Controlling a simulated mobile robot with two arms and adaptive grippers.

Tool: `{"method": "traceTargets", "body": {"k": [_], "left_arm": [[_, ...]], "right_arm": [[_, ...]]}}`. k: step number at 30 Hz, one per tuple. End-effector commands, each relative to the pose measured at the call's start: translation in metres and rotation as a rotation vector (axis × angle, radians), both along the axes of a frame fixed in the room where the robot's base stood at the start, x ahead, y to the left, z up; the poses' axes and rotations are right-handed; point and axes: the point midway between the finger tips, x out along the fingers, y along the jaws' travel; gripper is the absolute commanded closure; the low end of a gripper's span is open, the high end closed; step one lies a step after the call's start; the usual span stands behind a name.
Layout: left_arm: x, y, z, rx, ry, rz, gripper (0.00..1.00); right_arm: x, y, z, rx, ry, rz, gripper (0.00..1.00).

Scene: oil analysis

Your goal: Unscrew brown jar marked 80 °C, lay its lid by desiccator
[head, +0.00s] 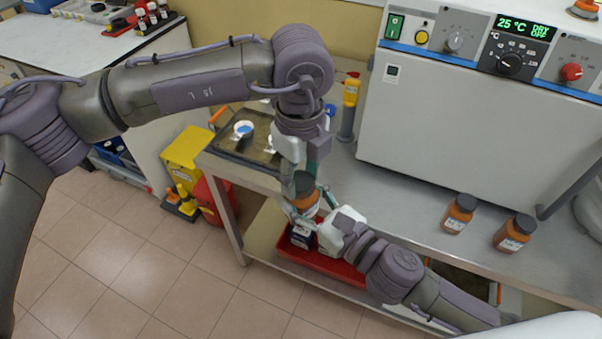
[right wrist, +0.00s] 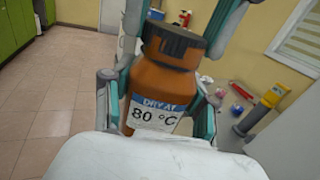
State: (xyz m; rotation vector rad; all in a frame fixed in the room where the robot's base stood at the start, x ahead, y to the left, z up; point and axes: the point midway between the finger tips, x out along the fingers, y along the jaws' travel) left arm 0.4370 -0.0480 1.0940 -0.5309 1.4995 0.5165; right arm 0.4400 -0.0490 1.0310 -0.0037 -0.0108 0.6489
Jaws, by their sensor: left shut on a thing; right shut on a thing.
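The brown jar (right wrist: 160,85) has a black lid (right wrist: 176,42) and a label reading "DRY AT 80 °C" in the right wrist view. In the head view the jar (head: 309,204) is held in the air at the bench's front edge, its dark lid (head: 304,181) on top. My right gripper (head: 312,208) is shut around the jar's body from the side. My left gripper (head: 302,180) comes down from above and is shut on the lid. I cannot tell whether the lid is loosened. No desiccator can be made out for certain.
Two other brown jars (head: 459,213) (head: 514,233) stand on the bench before the oven (head: 480,110). A dark tray (head: 250,150) with small dishes lies at the bench's left end. A red tray (head: 335,268) is on the shelf below. The bench between is mostly clear.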

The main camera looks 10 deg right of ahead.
Motion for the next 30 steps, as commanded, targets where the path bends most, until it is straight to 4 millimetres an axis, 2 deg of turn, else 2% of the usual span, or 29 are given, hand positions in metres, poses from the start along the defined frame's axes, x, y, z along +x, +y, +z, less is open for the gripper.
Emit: {"method": "traceTargets", "body": {"k": [15, 26, 30], "left_arm": [[0.001, 0.001, 0.019, 0.003, -0.002, 0.0, 0.93], [0.0, 0.0, 0.021, 0.001, -0.001, -0.001, 0.93], [0.0, 0.0, 0.03, -0.002, -0.001, -0.001, 0.93]], "right_arm": [[0.001, -0.002, -0.003, -0.004, 0.007, -0.007, 1.0], [0.001, -0.001, -0.002, -0.002, 0.005, -0.004, 1.0], [0.001, -0.001, -0.002, -0.002, 0.004, -0.003, 1.0]]}}
